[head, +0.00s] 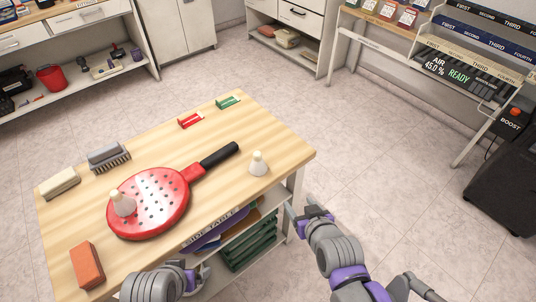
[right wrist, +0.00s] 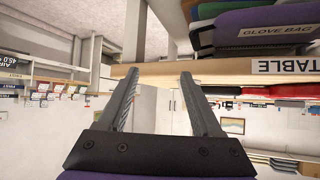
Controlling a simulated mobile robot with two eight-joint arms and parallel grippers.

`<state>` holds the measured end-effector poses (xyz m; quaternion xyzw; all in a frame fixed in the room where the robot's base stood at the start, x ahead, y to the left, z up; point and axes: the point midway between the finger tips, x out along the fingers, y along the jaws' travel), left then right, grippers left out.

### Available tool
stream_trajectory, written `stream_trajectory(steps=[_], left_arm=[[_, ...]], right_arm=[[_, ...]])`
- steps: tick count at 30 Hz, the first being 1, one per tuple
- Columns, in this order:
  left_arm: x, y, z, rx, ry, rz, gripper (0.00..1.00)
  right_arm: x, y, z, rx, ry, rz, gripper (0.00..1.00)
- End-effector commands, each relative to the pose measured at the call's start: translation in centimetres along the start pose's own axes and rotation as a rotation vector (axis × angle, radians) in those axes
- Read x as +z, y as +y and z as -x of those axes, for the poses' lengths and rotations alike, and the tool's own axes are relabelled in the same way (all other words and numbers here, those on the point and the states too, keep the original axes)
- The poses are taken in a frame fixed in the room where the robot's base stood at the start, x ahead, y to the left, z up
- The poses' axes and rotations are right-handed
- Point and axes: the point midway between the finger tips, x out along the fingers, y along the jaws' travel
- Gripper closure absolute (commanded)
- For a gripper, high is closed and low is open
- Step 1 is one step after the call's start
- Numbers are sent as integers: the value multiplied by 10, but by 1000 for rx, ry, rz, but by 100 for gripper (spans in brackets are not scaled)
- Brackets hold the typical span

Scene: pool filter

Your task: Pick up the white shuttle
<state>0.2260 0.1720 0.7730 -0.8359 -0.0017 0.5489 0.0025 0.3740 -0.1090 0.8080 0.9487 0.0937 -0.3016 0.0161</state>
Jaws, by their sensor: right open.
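Two pale shuttles show in the head view. One shuttle (head: 258,163) stands on the wooden table near its right edge, beside the paddle's black handle. The other shuttle (head: 123,205) stands on the face of the red paddle (head: 155,200). My right gripper (head: 298,212) is open and empty, just off the table's right front edge, lower right of the nearer shuttle. In the right wrist view its two fingers (right wrist: 158,82) are spread near the table edge, with no shuttle visible. My left gripper (head: 203,272) is at the table's front edge; its jaws are unclear.
The table (head: 285,140) also holds a grey brush (head: 108,157), a cream block (head: 60,183), an orange block (head: 87,264), and a red card (head: 190,120) and green card (head: 228,102).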

Motion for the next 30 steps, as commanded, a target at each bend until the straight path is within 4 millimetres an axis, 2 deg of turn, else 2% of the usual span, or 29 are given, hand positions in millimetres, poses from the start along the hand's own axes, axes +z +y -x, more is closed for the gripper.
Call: stream_trajectory(steps=[1, 4, 7, 12, 17, 24, 30], left_arm=[[2, 0, -6, 0, -2, 0, 9], [4, 0, -11, 0, -4, 0, 9], [6, 0, -15, 0, -6, 0, 9], [7, 0, -18, 0, -7, 0, 9], [8, 0, -19, 0, -7, 0, 9], [8, 0, -22, 0, -8, 0, 9], [9, 0, -23, 0, -9, 0, 9]], right_arm=[[-14, -13, -19, -23, 93, 16, 34], [-42, -33, -39, -51, 276, 35, 34], [-60, -49, -50, -66, 426, 43, 34], [-76, -64, -53, -72, 577, 44, 34], [-83, -67, -58, -71, 613, 43, 34], [-103, -70, -87, -71, 611, 43, 34], [-116, -71, -104, -71, 610, 42, 34]])
